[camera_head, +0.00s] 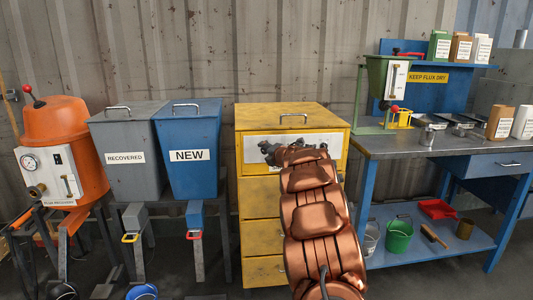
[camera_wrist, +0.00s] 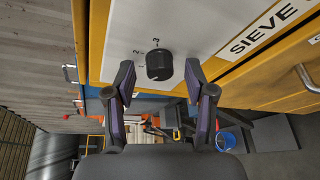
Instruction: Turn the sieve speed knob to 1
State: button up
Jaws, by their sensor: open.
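The sieve speed knob (camera_wrist: 159,65) is a black round knob on a white panel (camera_wrist: 190,30) in the wrist view. Small marks on the panel stand beside it; I can make out what looks like a 2 and a 3, and the knob's pointer is not clear. My gripper (camera_wrist: 160,88) is open, its two fingers on either side of the knob and a little short of it, with no clear contact. In the head view, my gripper (camera_head: 272,152) is at the white panel of the yellow cabinet (camera_head: 258,192), and my arm hides the knob.
A grey RECOVERED bin (camera_head: 125,178) and a blue NEW bin (camera_head: 190,130) stand left of the cabinet. An orange tank (camera_head: 60,125) is farther left. A blue workbench (camera_head: 440,146) stands close on the right.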

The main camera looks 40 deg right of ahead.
jog(key=v, duration=1.2)
dwell(0.7)
